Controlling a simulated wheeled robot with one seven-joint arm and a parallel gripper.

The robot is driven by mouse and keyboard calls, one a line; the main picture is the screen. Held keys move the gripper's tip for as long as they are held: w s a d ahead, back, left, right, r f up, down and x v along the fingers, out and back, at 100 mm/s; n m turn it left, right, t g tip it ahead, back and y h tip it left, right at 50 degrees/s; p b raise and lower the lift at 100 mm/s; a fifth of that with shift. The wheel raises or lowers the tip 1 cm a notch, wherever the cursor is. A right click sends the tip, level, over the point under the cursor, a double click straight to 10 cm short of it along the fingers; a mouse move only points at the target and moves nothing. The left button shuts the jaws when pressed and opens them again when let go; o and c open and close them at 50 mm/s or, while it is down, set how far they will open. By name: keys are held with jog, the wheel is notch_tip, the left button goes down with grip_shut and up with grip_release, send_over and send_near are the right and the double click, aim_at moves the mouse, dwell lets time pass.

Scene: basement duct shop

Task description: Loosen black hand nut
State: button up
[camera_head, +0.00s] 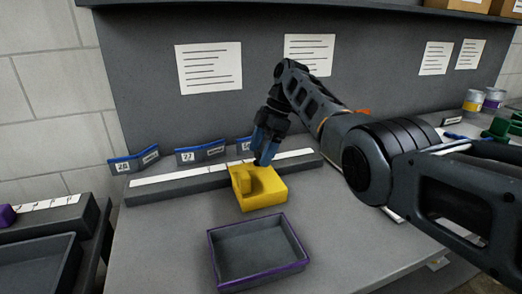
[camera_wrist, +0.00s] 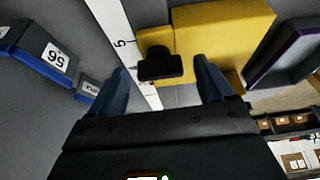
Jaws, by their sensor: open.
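A yellow block fixture (camera_head: 262,197) with a raised upright part sits on the grey bench, and it fills the top of the wrist view (camera_wrist: 228,35). The black hand nut (camera_wrist: 160,68) shows in the wrist view against the yellow upright; in the head view I cannot make it out. My gripper (camera_head: 263,158) is over the back of the fixture, pointing down. In the wrist view its two blue fingers (camera_wrist: 163,66) are spread apart, with the nut in the gap between them in the picture. I see no finger touching the nut; the depth between them is unclear.
An empty grey tray with a purple rim (camera_head: 218,262) stands in front of the fixture. A grey ledge with a white scale strip (camera_head: 160,181) runs behind it, with blue-edged numbered bins (camera_head: 134,162) at the back. Cans (camera_head: 473,101) and green parts stand far right.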

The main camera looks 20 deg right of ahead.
jog(key=v, duration=0.7)
jog(key=shift+r, duration=0.2)
jog(key=shift+d, duration=0.15)
